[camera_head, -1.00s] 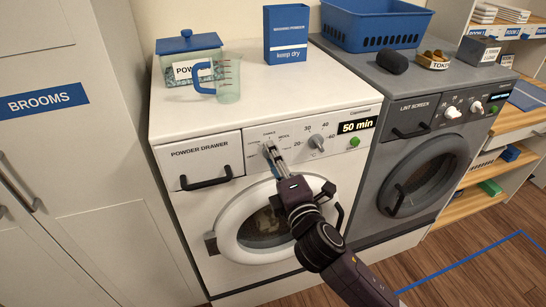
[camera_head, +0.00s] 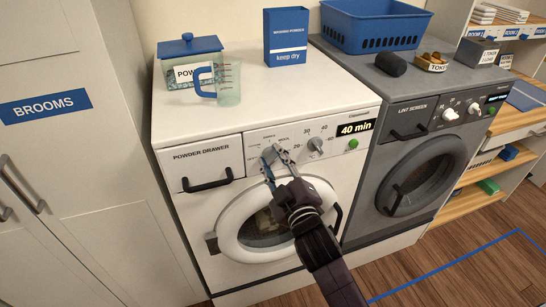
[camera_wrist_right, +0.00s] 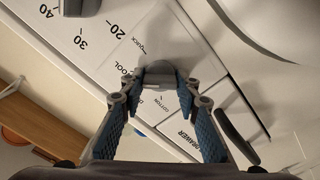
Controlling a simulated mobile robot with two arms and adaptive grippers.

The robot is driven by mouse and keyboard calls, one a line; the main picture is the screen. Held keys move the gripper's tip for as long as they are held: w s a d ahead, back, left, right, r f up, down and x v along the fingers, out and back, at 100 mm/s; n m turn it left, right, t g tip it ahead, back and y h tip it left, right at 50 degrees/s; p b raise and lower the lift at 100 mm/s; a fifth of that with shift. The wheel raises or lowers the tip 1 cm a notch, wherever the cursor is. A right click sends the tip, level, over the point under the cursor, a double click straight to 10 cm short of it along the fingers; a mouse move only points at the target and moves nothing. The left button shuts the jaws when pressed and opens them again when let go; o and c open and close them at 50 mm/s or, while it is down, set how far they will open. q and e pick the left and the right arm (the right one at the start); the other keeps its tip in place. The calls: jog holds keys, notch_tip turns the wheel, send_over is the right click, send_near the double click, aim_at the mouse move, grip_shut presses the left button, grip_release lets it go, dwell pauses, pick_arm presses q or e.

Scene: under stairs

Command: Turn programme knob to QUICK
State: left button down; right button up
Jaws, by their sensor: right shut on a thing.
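The programme knob (camera_head: 269,154) is on the white washing machine's control panel, left of the temperature knob (camera_head: 316,145). My right gripper (camera_head: 275,162) is shut on the programme knob, its fingers on either side. The knob (camera_wrist_right: 160,72) also shows between the fingertips in the right wrist view. Labels QUICK, WOOL and COTTON are around it there, some partly covered; the pointer's exact direction is unclear. The machine's display (camera_head: 356,128) reads 40 min. My left gripper is out of view.
The powder drawer (camera_head: 202,165) with its black handle is left of the knobs. The round door (camera_head: 240,235) is below my right gripper. A green button (camera_head: 352,144) is at the right. A grey dryer (camera_head: 425,150) stands beside the washer.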

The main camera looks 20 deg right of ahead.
jog(key=m+p, duration=0.2)
jog(key=m, duration=0.3)
jog(key=shift+m, duration=0.3)
jog(key=shift+f+m+p, duration=0.1)
jog(key=shift+m+p, duration=1.2)
jog(key=shift+m, duration=1.3)
jog(key=o, duration=1.2)
jog(key=shift+c, duration=0.2)
jog(key=s, duration=1.2)
jog(key=shift+d, duration=0.25)
